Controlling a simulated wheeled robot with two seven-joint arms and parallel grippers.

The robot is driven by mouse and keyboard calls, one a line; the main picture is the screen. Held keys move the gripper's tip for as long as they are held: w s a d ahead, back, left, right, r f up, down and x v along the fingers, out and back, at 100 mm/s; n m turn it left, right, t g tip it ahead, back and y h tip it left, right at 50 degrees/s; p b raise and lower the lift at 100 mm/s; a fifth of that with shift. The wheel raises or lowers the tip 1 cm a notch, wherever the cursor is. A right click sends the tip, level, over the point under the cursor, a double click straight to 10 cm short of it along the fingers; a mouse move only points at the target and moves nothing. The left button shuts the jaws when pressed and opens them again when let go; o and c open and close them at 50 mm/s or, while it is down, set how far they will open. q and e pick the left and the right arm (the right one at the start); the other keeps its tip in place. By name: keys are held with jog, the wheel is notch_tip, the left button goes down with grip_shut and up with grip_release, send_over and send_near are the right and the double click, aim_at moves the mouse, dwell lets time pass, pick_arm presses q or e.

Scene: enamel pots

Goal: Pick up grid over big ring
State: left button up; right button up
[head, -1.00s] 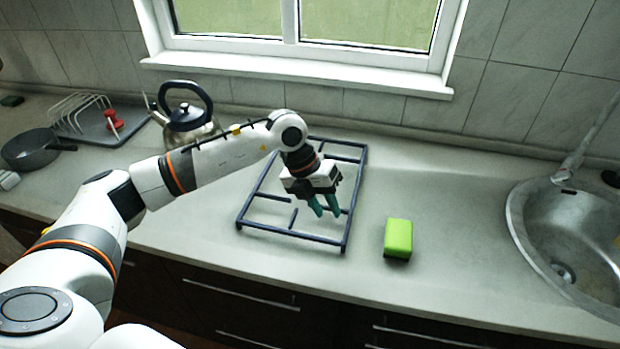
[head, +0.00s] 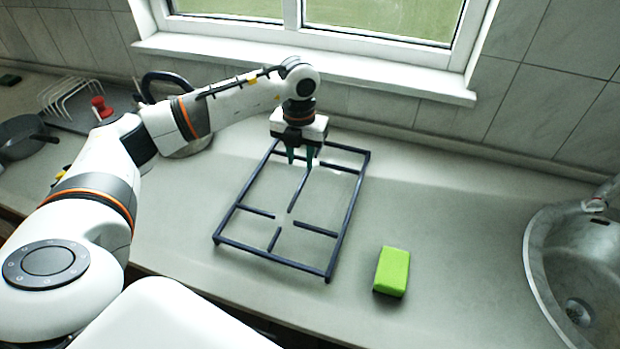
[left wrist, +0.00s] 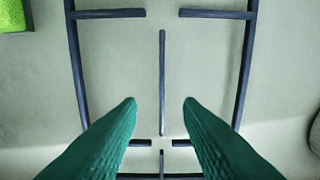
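The grid (head: 343,228), a dark blue rectangular frame with inner bars, lies on the counter in the middle of the head view. In the left wrist view the grid (left wrist: 162,80) shows between and beyond the fingers, with one long bar running midway between them. My left gripper (head: 301,163) is open and empty above the far part of the grid. Its green fingers also show apart in the left wrist view (left wrist: 161,102). Whether they touch the grid is hard to tell. No big ring is recognisable. My right gripper is not in view.
A green sponge (head: 392,271) lies right of the grid, and a steel sink (head: 540,262) is at the far right. A kettle (head: 188,141) stands partly hidden behind my left arm. A pan (head: 22,137) and dish rack (head: 72,97) are at left. Counter between grid and sink is mostly clear.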

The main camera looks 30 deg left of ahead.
pick_arm(q)
jog(key=p, duration=0.2)
send_over(300, 186)
jog(key=s, duration=0.1)
notch_tip(300, 186, down, 5)
jog(key=shift+d, duration=0.15)
jog(key=shift+w+f, duration=0.1)
jog(key=shift+f, duration=0.25)
jog(key=f, duration=0.1)
jog(key=f+p, duration=0.1)
jog(key=f, duration=0.3)
jog(key=shift+w+p, duration=0.35)
jog(key=shift+w, duration=0.05)
jog(key=shift+f, duration=0.3)
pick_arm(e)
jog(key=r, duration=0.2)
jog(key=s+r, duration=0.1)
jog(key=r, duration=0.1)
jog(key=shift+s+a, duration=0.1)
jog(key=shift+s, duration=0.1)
pick_arm(q)
jog(key=shift+c, duration=0.5)
grip_shut()
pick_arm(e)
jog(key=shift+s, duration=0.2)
pick_arm(q)
jog(key=shift+a, duration=0.2)
